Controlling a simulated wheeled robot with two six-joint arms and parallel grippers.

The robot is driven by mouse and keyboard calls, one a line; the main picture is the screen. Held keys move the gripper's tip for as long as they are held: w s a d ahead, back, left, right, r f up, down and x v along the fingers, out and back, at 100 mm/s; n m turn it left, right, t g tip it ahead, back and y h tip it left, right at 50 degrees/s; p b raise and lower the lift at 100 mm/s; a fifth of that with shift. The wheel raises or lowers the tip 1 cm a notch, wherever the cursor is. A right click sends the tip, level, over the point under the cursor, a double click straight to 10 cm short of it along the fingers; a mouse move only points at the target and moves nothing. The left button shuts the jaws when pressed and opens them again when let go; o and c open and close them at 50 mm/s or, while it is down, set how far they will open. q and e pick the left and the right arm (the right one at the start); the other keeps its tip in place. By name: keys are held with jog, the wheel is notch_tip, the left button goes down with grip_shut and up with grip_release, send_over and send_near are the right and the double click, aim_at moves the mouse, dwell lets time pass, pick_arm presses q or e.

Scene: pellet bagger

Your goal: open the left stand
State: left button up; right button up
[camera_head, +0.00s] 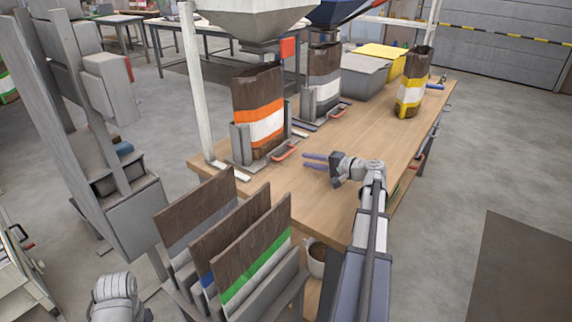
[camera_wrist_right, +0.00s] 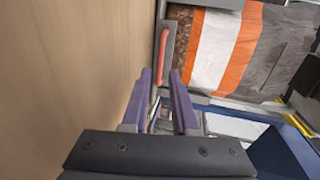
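The left stand (camera_head: 242,147) is a grey metal frame on the wooden table. It holds an upright brown bag (camera_head: 259,108) with an orange and a white band, which also shows in the right wrist view (camera_wrist_right: 216,50). The stand's red handle (camera_head: 285,151) sticks out at its front right. My right gripper (camera_head: 304,160) is open and empty, just right of the handle. In the right wrist view the red handle (camera_wrist_right: 163,52) lines up between the two purple fingertips (camera_wrist_right: 161,74), seemingly just beyond them. My left gripper is not in view; only part of that arm shows.
A second stand (camera_head: 318,105) with a grey-banded bag and red handle is behind. A yellow-banded bag (camera_head: 411,90) stands far right on the table (camera_head: 365,118). A hopper (camera_head: 250,18) hangs above.

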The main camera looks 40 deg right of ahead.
aim_at(292, 164)
jog(key=shift+w, duration=0.1)
jog(key=shift+b+x, duration=0.75)
jog(key=shift+x, duration=3.1)
jog(key=shift+c, duration=0.3)
grip_shut()
